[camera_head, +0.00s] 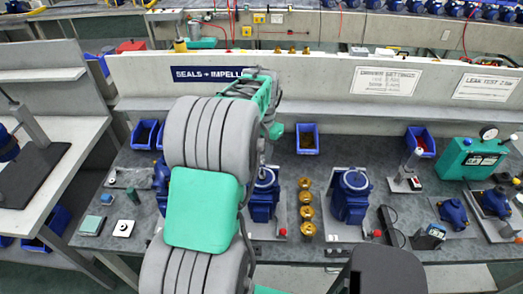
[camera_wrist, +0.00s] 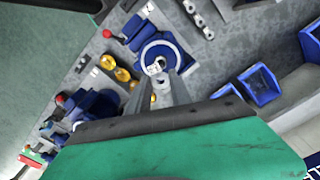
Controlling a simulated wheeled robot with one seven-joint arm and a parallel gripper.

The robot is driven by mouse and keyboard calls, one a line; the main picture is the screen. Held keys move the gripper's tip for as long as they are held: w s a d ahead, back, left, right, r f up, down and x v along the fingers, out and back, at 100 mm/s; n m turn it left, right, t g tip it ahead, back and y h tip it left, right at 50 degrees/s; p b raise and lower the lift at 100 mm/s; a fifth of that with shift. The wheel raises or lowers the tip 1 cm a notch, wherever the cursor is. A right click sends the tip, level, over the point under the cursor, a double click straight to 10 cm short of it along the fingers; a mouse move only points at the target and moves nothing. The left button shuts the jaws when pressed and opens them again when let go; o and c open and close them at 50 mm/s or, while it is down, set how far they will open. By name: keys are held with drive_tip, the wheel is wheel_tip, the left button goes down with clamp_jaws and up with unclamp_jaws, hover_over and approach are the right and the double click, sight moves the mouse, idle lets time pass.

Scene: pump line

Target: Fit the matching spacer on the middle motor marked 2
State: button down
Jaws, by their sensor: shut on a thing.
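The middle blue motor (camera_head: 263,195) stands on the bench, partly hidden by my arm in the head view; its number cannot be read. A similar blue motor (camera_head: 350,195) stands to its right, and another shows in part behind my arm at the left. In the wrist view the round blue face of what looks like the middle motor (camera_wrist: 175,46) lies beyond my gripper (camera_wrist: 158,82). The jaws are shut on a small pale piece, apparently the spacer (camera_wrist: 157,67), seen against that face. Its shape is unclear, and I cannot tell whether it touches the motor.
Several brass parts (camera_head: 306,212) stand in a row between the middle and right motors. Small parts on pads, one with a white top (camera_head: 123,228), lie at the left. Blue bins (camera_head: 307,138) stand at the back. A green test box (camera_head: 470,157) is at the right.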

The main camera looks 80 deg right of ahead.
sight(262, 173)
drive_tip(key=shift+w+f+b, duration=0.1)
drive_tip(key=shift+f+b, duration=1.9)
drive_tip(key=shift+f, duration=1.25)
drive_tip(key=shift+a, duration=0.2)
drive_tip(key=shift+f, duration=0.1)
unclamp_jaws()
drive_tip(key=shift+r+p, duration=2.55)
drive_tip(key=shift+r, duration=2)
